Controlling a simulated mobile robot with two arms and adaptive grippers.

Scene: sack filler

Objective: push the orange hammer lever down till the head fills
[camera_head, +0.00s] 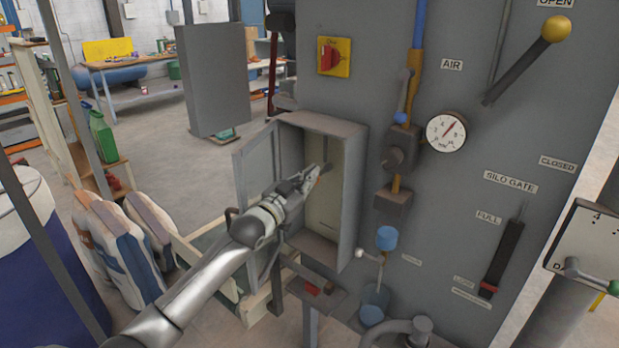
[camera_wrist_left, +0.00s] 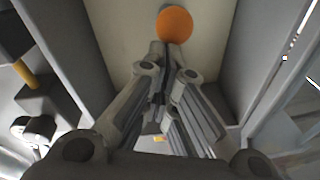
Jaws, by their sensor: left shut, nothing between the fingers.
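The orange round end of the hammer lever (camera_wrist_left: 174,24) shows in the left wrist view, just beyond my fingertips, against a pale back panel. My left gripper (camera_wrist_left: 170,50) is shut with nothing in it. Its tips overlap the lower edge of the orange end; I cannot tell whether they touch it. In the head view my left gripper (camera_head: 318,172) reaches into an open grey box (camera_head: 352,180) on the machine's front. There the gripper mostly hides the lever. My right gripper is not in view.
The box's door (camera_head: 254,165) stands open on the left, close to my left arm. The box's side walls leave limited room around the gripper. A gauge (camera_head: 446,132) and a yellow-knobbed lever (camera_head: 556,29) are to the right. Filled sacks (camera_head: 112,240) stand at the left.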

